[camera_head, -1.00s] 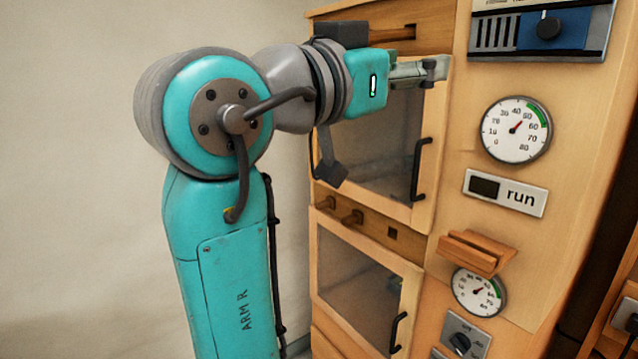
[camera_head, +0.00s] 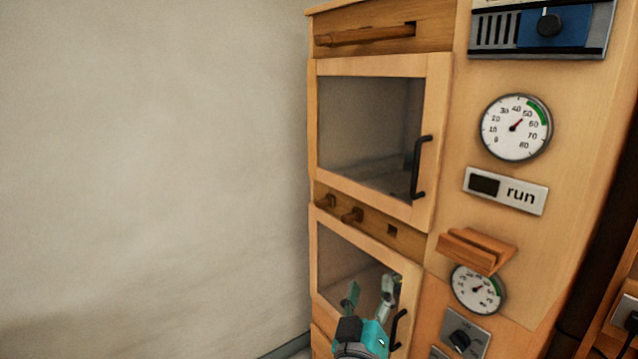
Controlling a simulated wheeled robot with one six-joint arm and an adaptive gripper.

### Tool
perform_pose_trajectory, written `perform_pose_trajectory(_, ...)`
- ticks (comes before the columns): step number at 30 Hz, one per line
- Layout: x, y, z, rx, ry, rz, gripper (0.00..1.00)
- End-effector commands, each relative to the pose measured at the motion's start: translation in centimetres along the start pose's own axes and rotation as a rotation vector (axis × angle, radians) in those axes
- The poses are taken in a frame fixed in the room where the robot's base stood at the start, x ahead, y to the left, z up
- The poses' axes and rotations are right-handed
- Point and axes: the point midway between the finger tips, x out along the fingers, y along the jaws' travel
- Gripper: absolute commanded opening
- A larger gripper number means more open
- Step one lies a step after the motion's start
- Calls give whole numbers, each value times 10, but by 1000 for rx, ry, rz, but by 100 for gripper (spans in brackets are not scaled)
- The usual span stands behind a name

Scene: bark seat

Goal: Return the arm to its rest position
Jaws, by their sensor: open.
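My gripper (camera_head: 370,297) is at the bottom of the view, pointing up, with its two fingers spread apart. It is open and nothing shows between the fingers. It appears in front of the lower glass door (camera_head: 335,245) of the wooden cabinet, to the left of that door's black handle (camera_head: 398,329). Whether it touches the door cannot be told. The rest of my arm is below the picture's edge.
The cabinet's upper glass door (camera_head: 437,100) looks shut, with a black handle (camera_head: 419,167). A wooden ledge (camera_head: 476,251) juts out between two dials, below the run panel (camera_head: 505,191). The left side shows only bare wall (camera_head: 150,160).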

Motion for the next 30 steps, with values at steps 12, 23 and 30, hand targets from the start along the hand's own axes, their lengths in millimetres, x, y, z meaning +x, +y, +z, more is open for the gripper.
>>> perform_pose_trajectory(12,-95,-23,142,-17,-44,-242,57)
perform_pose_trajectory(23,-202,-11,226,63,-117,-395,57)
perform_pose_trajectory(30,-278,11,257,152,-179,-456,57)
